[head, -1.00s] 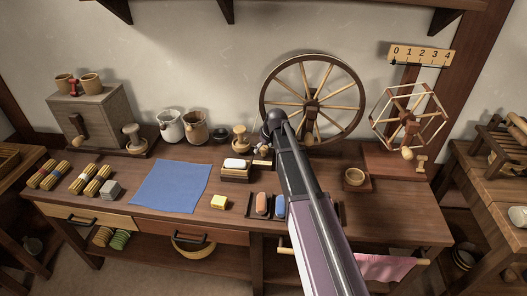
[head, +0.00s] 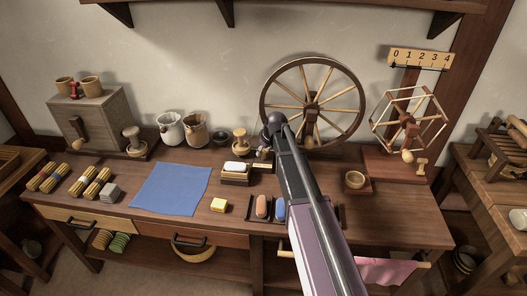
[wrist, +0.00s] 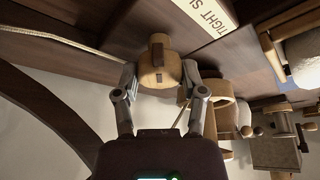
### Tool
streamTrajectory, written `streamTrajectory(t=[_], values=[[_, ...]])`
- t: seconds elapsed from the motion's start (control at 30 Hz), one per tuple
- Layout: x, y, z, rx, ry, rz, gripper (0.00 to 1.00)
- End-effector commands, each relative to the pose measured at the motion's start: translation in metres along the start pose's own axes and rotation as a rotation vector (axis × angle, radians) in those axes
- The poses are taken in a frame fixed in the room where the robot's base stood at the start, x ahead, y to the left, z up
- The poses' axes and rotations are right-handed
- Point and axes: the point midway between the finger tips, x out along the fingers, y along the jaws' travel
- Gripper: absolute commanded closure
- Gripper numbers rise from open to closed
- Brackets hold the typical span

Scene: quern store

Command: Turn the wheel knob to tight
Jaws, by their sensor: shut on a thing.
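The wheel knob (wrist: 158,62) is a pale wooden cylinder with a dark mark on its face. In the wrist view, my gripper (wrist: 159,76) is shut on it, one finger on each side. A white label (wrist: 203,16) reading "TIGHT SL…" lies just beyond the knob, cut off by the frame edge. The spinning wheel (head: 312,103) stands at the back of the bench in the head view, and its dark rim (wrist: 50,105) curves at the left of the wrist view. In the head view my arm hides the knob and most of the gripper.
A soap dish (head: 236,172), a wooden stamp (head: 240,141) and jugs (head: 170,129) stand left of my arm. A blue cloth (head: 170,188) lies flat.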

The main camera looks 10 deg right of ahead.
Motion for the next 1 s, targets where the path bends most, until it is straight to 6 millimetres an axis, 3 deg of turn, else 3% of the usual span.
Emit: streamTrajectory(t=[0.37,1.0], values=[[-0.0001,-0.0008,0.0015,0.138,-0.003,0.058,0.94],[0.0006,-0.0026,0.0002,0.646,-0.004,0.269,0.94]])
